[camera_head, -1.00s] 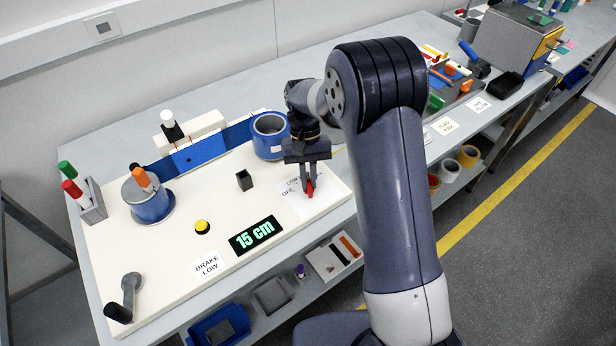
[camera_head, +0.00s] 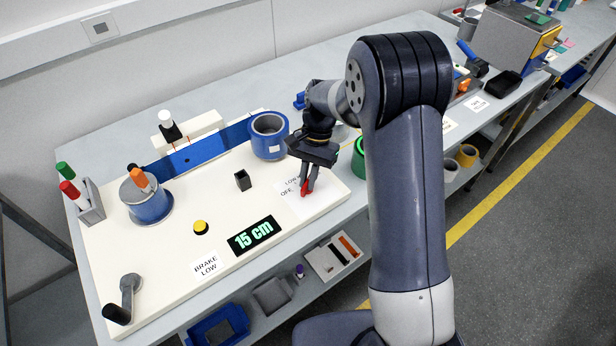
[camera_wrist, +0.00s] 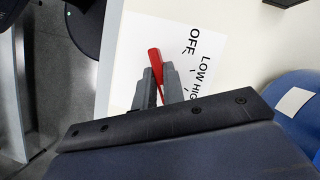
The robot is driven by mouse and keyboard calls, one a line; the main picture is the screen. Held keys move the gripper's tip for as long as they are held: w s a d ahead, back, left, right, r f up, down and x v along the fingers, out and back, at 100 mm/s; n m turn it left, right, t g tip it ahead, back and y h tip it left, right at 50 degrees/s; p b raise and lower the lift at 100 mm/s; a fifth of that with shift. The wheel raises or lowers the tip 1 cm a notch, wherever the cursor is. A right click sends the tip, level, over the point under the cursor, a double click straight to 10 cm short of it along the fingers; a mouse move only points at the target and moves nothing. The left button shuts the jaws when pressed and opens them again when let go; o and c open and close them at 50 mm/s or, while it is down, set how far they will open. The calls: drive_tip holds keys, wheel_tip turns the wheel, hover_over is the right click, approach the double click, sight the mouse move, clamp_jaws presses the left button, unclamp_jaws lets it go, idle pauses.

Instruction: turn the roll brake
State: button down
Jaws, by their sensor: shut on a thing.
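The roll brake is a red pointer knob (camera_head: 306,188) on a white label at the right end of the cream board. In the wrist view the red knob (camera_wrist: 155,62) lies between my fingertips, and its tip points up, a little left of the word OFF. The words LOW and HIGH show to its right. My gripper (camera_head: 309,184) is shut on the knob from above; in the wrist view its fingers (camera_wrist: 160,82) hide the knob's lower part.

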idle(0.3)
drive_tip(key=c, duration=1.5)
unclamp_jaws()
drive_tip(key=b+v, duration=0.1)
drive_tip(key=v, duration=1)
drive_tip(key=shift+s+f, duration=0.1)
drive_tip(key=shift+f, duration=0.05)
drive_tip(key=p+x, duration=0.1)
drive_tip(key=x, duration=0.9)
drive_tip(key=shift+s+a+f, duration=0.1)
drive_tip(key=shift+s+f, duration=0.05)
drive_tip(key=shift+f, duration=0.2)
drive_tip(key=shift+r, duration=0.1)
